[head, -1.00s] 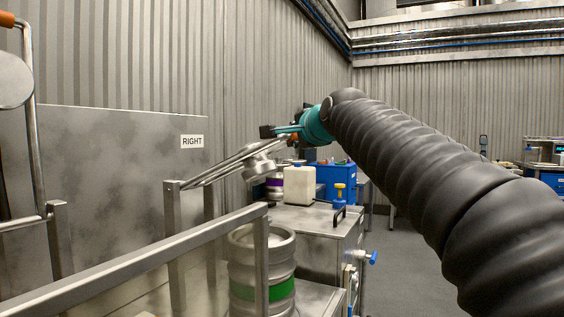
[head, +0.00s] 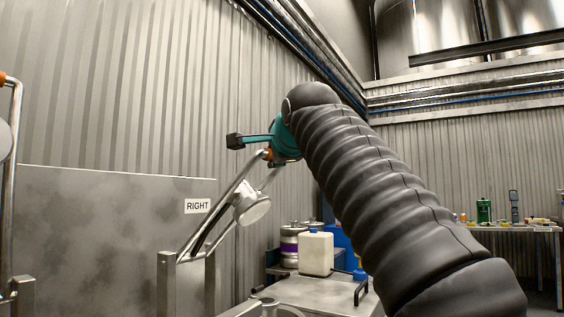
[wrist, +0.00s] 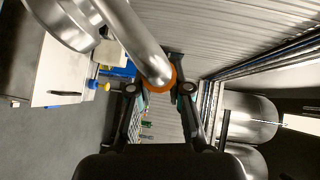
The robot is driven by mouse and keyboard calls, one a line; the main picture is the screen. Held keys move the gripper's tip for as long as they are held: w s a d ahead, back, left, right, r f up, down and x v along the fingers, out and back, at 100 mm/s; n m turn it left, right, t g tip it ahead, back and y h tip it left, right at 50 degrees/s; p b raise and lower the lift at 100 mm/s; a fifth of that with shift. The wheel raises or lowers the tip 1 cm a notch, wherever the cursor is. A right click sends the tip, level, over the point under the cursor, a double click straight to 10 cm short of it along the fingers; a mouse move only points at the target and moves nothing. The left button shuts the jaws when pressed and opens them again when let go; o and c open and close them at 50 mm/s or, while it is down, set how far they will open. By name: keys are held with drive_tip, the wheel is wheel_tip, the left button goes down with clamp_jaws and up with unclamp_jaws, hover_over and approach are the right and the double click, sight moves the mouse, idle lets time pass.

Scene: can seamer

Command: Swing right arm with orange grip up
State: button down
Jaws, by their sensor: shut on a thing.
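The right arm (head: 217,213) of the machine is a metal bar frame with a round metal disc (head: 258,211). It slopes steeply up and to the right from a post beside the panel labelled RIGHT. Its orange grip (head: 267,155) is at the upper end, mostly hidden by my gripper (head: 272,152) in the head view. In the wrist view, my gripper (wrist: 159,88) is shut on the orange grip (wrist: 166,77), with one black finger on each side. The metal bar (wrist: 135,38) runs from the grip to the upper left there.
The RIGHT panel (head: 105,245) and a corrugated wall (head: 130,90) stand behind the arm. A bench (head: 320,297) with a white canister (head: 316,253) and a purple-banded keg lies below. The space above the grip looks clear. Another table stands at far right.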

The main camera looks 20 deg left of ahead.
drive_tip(key=shift+a+f, duration=0.1)
drive_tip(key=c, duration=1.1)
unclamp_jaws()
drive_tip(key=shift+s+a, duration=0.1)
drive_tip(key=shift+a, duration=0.05)
drive_tip(key=shift+d, duration=0.25)
drive_tip(key=shift+s+d, duration=0.1)
drive_tip(key=shift+s, duration=0.05)
drive_tip(key=v, duration=1.1)
drive_tip(key=shift+s, duration=0.25)
